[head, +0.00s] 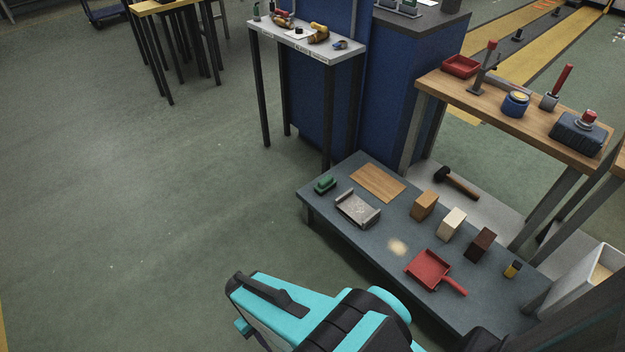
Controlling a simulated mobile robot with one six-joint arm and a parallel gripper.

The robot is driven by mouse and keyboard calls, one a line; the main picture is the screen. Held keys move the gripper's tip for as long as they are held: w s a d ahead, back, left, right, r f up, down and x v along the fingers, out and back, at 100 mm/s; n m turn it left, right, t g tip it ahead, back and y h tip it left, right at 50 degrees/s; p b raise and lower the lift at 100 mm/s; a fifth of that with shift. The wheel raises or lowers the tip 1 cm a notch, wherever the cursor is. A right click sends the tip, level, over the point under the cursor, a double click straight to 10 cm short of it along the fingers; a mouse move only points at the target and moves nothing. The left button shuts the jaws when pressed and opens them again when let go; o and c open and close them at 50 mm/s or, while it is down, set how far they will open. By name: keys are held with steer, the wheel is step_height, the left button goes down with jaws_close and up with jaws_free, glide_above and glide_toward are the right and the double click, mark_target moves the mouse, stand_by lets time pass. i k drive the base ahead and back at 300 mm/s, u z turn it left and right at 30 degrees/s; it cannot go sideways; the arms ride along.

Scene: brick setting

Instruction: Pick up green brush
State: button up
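The green brush (325,184) is small, with a green top and a dark underside. It lies at the far left corner of the low grey table, near the edge. My arm, teal and black, reaches in from the bottom of the head view. Its end, where my gripper (239,304) seems to be, points left over the floor, in front of the table in the picture and well apart from the brush. The fingers do not show clearly, so I cannot tell if they are open or shut.
The low table (335,222) also bears a metal tray (358,209), a wooden board (378,182), several blocks (424,204) and a red dustpan (429,270). A blue cabinet (320,110) and a wooden workbench (500,105) stand behind. The floor (130,220) at left is clear.

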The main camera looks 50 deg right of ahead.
mark_target(323, 186)
steer(key=u, duration=0.2)
steer(key=i, duration=0.85)
steer(key=u, duration=0.15)
